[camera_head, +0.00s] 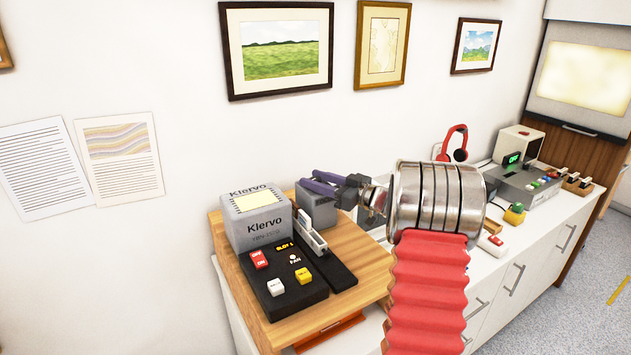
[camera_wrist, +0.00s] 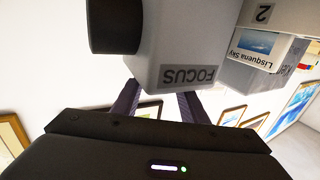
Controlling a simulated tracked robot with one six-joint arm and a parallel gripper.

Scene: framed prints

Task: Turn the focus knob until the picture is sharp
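The grey Klervo projector (camera_head: 258,222) sits on a wooden-topped stand, with a smaller grey box (camera_head: 317,210) beside it. In the wrist view a grey housing (camera_wrist: 190,45) labelled FOCUS fills the upper middle, with a black cylinder (camera_wrist: 115,25) at its left. In the wrist view the fingertips are hidden behind the FOCUS housing, so contact cannot be told. The lit screen (camera_head: 585,75) at far right shows only a yellowish blur.
A black control panel (camera_head: 290,300) with coloured buttons lies in front of the projector. A white counter (camera_head: 520,240) on the right holds a red headset (camera_head: 455,142) and a grey console (camera_head: 522,182). Framed prints (camera_head: 278,48) and paper sheets hang on the wall.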

